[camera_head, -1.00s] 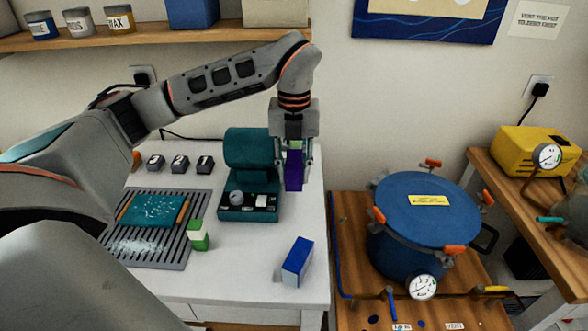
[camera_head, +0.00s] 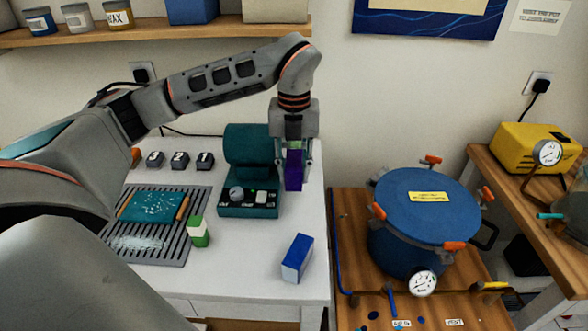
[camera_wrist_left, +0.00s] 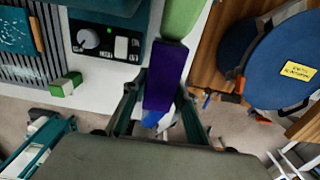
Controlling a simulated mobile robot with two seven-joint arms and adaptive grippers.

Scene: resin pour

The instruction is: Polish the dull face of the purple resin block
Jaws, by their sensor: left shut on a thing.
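The purple resin block (camera_head: 293,178) is held upright between the fingers of my left gripper (camera_head: 293,166). The left gripper is shut on it, in front of the right end of the teal machine (camera_head: 247,151). In the left wrist view the purple block (camera_wrist_left: 164,76) sits between the two fingers. A pale green rounded part (camera_wrist_left: 183,18) shows just beyond its far end. I cannot tell whether they touch. The machine's front panel has a knob (camera_wrist_left: 88,39) and a switch (camera_wrist_left: 122,47). The dull face cannot be made out. My right gripper is not in view.
A green-and-white block (camera_head: 198,232) stands beside the slotted grey tray (camera_head: 168,252), which holds a teal pad (camera_head: 151,206). A blue-and-white block (camera_head: 297,258) lies near the table's right edge. A blue pressure pot (camera_head: 415,235) stands to the right.

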